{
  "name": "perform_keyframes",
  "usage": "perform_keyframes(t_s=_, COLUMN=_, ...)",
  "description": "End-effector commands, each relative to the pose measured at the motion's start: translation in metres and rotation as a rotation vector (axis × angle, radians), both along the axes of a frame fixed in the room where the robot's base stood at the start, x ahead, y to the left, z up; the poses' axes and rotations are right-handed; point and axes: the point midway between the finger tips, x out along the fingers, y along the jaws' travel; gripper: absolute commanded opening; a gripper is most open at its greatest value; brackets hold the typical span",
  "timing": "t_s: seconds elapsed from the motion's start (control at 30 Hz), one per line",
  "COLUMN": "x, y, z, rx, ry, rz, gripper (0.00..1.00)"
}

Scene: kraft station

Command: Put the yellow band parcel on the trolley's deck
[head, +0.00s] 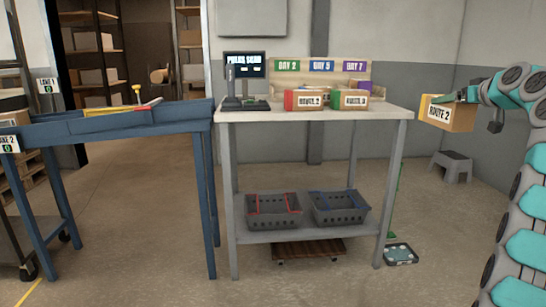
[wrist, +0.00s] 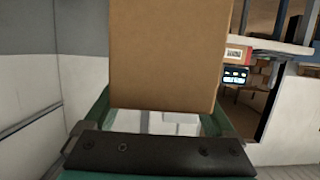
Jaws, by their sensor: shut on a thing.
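My gripper (head: 466,96) is at the right in the head view, shut on the yellow band parcel (head: 446,115). This is a brown box with a yellow left end and a "ROUTE 2" label. It is held in the air right of the grey table, clear of the tabletop. In the wrist view the plain brown side of the parcel (wrist: 165,55) fills the space between the fingers. A low wooden board on casters (head: 308,250) stands on the floor under the table. A dark wheeled frame (head: 12,235) is cut off at the left edge; I cannot tell which is the trolley.
The grey table (head: 310,115) carries a screen (head: 245,65), a red-ended parcel (head: 305,100) and a green-ended parcel (head: 350,100). Two baskets (head: 273,211) sit on its lower shelf (head: 310,232). A blue bench (head: 110,122) stands left, a step stool (head: 451,165) right. Front floor is clear.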

Motion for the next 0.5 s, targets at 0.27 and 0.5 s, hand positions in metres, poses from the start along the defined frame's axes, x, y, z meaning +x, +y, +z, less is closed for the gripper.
perform_keyframes(t_s=0.27, x=0.0036, y=0.0019, z=-0.0023, rx=-0.001, ry=0.003, rz=-0.006, gripper=0.0)
perform_keyframes(t_s=0.5, x=0.0067, y=0.0057, z=-0.002, rx=-0.001, ry=0.004, rz=-0.008, gripper=0.0)
